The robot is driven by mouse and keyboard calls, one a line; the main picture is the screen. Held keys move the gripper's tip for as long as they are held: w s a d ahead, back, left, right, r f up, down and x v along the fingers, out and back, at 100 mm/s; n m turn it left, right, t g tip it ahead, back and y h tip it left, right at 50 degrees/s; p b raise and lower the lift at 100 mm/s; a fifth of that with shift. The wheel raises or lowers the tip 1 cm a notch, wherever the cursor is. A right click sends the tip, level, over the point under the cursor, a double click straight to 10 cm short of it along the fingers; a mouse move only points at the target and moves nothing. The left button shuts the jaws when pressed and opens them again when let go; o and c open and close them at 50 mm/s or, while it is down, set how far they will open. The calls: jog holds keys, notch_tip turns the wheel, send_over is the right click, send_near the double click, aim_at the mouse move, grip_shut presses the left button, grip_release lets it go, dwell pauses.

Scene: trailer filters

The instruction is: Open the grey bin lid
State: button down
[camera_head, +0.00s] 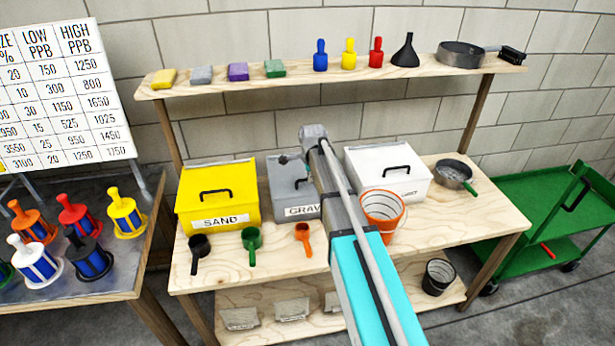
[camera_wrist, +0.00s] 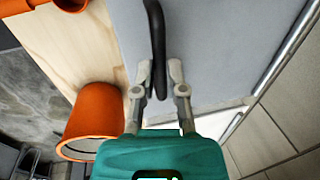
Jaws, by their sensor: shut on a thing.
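The grey bin (camera_head: 285,195) stands on the wooden bench between the yellow and white bins, its label partly hidden by my arm. Its grey lid (camera_head: 282,170) looks closed, though my arm covers its right part. In the wrist view the lid (camera_wrist: 215,50) fills the upper middle. The black lid handle (camera_wrist: 157,40) runs between the two fingertips of my gripper (camera_wrist: 157,72). My gripper is shut on this handle. In the head view my gripper (camera_head: 290,158) is over the lid and its fingers are small and hard to make out.
The yellow SAND bin (camera_head: 218,195) is to the left and the white bin (camera_head: 390,172) to the right. An orange bucket (camera_head: 383,210) stands close to my arm. Scoops, including an orange one (camera_head: 303,238), lie in front. A shelf (camera_head: 330,78) with small items runs above.

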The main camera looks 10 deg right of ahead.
jog(key=shift+w+d+r+p, duration=0.1)
jog(key=shift+w+r+p, duration=0.05)
jog(key=shift+r+p, duration=0.3)
jog(key=shift+w+d+r+p, duration=0.1)
jog(key=shift+w+r+p, duration=0.05)
jog(key=shift+r+p, duration=0.3)
jog(key=w+r+p, duration=0.7)
jog(key=r+p, duration=0.2)
jog(key=r, duration=0.1)
jog(key=shift+r, duration=0.1)
jog(key=c, duration=0.7)
grip_release()
jog(key=shift+w+d+f, duration=0.15)
jog(key=shift+w+f, duration=0.15)
jog(key=shift+s, duration=0.1)
